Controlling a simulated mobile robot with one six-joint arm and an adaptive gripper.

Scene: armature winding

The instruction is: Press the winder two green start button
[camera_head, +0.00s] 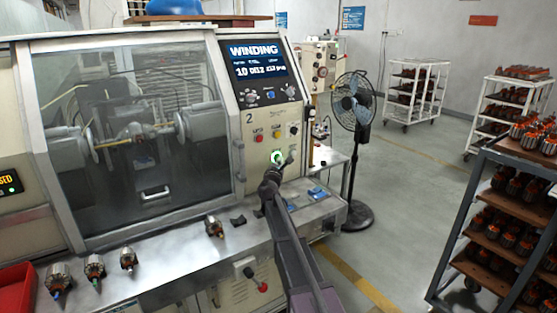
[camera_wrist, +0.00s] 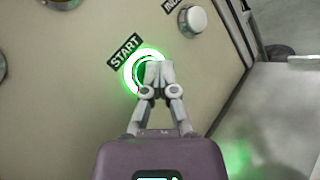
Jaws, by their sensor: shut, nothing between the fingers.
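The winder two machine, marked "2" with a "WINDING" screen (camera_head: 257,60), stands at the left in the head view. Its round green start button (camera_head: 277,156) glows on the front panel. In the wrist view the start button (camera_wrist: 142,72) has a lit green ring beside a "START" label (camera_wrist: 125,50). My gripper (camera_wrist: 158,72) is shut and empty, with its fingertips over the right part of the button. They look touching or very near; I cannot tell which. In the head view my gripper (camera_head: 274,172) is just below the button.
The machine's front ledge (camera_head: 190,262) holds several armatures. A fan (camera_head: 353,105) stands right of the machine, and a rack of armatures (camera_head: 490,215) stands at far right. Floor between is clear.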

